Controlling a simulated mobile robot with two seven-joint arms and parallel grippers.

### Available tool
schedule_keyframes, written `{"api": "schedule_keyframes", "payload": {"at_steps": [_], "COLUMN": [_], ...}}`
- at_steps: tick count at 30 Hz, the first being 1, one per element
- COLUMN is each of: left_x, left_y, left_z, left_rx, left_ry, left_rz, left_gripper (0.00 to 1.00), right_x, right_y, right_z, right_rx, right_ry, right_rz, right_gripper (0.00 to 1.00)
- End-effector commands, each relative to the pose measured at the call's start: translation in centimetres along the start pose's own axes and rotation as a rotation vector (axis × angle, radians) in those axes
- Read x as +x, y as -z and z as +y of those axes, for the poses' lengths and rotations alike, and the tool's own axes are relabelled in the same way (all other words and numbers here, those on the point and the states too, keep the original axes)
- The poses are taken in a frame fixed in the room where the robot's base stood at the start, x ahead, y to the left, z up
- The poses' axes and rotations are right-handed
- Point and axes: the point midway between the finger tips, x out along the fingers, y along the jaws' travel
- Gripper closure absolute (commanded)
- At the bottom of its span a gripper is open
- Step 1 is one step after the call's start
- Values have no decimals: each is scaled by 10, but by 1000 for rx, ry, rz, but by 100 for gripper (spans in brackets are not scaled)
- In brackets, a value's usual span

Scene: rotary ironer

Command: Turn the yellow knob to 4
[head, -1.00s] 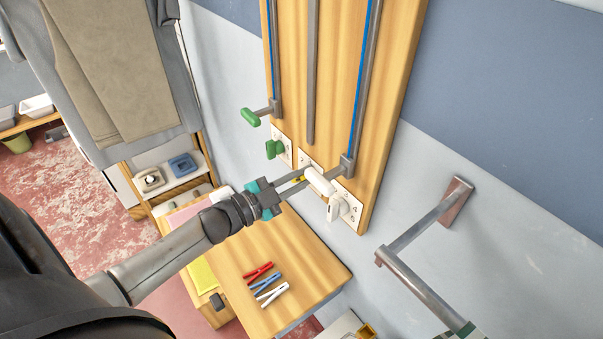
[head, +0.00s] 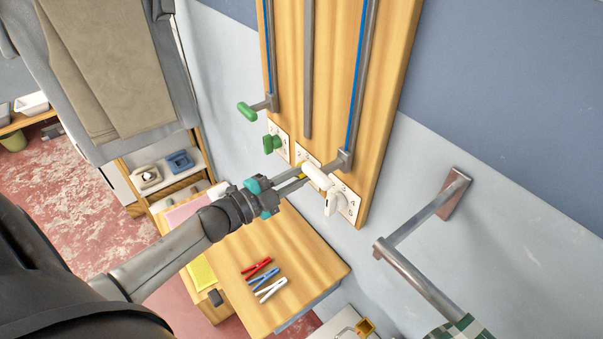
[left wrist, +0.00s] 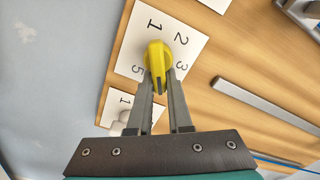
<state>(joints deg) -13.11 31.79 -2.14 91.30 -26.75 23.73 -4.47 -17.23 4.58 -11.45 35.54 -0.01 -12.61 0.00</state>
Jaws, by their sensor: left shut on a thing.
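The yellow knob (left wrist: 157,60) sits on a white number card (left wrist: 129,55) on the wooden board. In the left wrist view the card shows 1, 2, 3 and 5; the part between 3 and 5 is hidden by the knob and fingers. The knob's narrow end, with a dark mark, points down between my fingers, between 5 and 3. My left gripper (left wrist: 162,80) is shut on the knob, one finger on each side. In the head view the left gripper (head: 302,178) reaches the board, and the knob is mostly hidden. My right gripper is not in view.
Below stands a wooden table (head: 305,262) with clothes pegs (head: 268,286). A metal rail (head: 415,270) juts from the wall at right.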

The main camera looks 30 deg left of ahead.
Motion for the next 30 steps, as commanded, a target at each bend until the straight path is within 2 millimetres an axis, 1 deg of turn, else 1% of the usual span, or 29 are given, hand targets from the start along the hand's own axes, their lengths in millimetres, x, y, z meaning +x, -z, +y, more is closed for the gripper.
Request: {"api": "schedule_keyframes", "payload": {"at_steps": [1, 2, 9, 10, 17, 20, 23, 26, 30], "left_x": [0, 0, 0, 0, 0, -4, -12, -26, -49], "left_y": [-1, -1, -1, 0, 0, 0, -1, -1, -1], "left_z": [1, 1, 0, 0, 0, 0, 2, 1, 2], "left_rx": [-1, -1, -2, -2, -1, -2, -3, -2, -2], "left_ry": [-2, -2, -1, -1, 0, -1, -3, -3, -4], "left_rz": [-3, -3, -2, -2, -1, -1, -2, -2, -4], "left_gripper": [100, 81, 54, 52, 52, 52, 52, 52, 52], "right_x": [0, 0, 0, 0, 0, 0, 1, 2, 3], "right_y": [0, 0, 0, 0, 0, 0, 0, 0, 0], "right_z": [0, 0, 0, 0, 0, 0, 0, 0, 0], "right_rx": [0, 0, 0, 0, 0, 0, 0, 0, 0], "right_ry": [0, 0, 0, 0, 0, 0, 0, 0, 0], "right_rz": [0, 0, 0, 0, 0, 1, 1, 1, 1], "right_gripper": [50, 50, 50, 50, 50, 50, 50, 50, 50]}}
